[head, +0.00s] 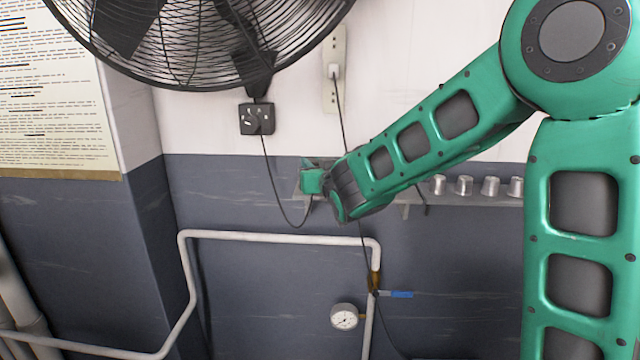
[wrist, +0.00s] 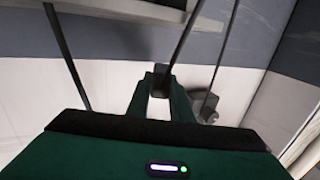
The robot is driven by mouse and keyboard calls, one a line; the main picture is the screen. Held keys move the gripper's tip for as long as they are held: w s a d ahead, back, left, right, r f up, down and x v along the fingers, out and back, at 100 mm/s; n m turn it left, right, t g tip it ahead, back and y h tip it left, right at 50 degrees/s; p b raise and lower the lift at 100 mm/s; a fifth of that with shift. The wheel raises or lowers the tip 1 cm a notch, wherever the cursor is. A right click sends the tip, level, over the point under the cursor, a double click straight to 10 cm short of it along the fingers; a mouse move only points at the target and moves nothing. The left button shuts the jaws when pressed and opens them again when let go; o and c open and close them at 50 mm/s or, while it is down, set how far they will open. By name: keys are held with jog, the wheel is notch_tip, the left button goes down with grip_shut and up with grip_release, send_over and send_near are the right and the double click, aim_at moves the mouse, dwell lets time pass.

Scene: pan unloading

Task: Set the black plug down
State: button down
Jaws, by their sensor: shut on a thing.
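My gripper (head: 312,180) is at the shelf's left end, in front of the wall. In the wrist view my gripper (wrist: 160,88) is shut on the black plug (wrist: 159,74), a small dark block between the fingertips. In the head view the plug is hidden by the gripper. A thin black cord (head: 276,185) hangs from the black wall socket (head: 248,122), loops low and rises to the gripper. I cannot tell whether the plug touches the shelf.
A narrow grey shelf (head: 470,199) runs along the wall, with several metal cups (head: 490,186) on its right part. A large fan (head: 200,40) is above. A white socket strip (head: 334,95) has a cord running down behind my arm. Pipes (head: 275,236) and a gauge (head: 344,317) are below.

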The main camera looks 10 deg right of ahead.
jog(key=shift+w+d+f, duration=0.6)
jog(key=shift+d+f, duration=0.1)
jog(key=shift+d, duration=0.2)
jog(key=shift+f, duration=1.9)
jog(key=c, duration=1.6)
grip_release()
jog(key=shift+f, duration=0.1)
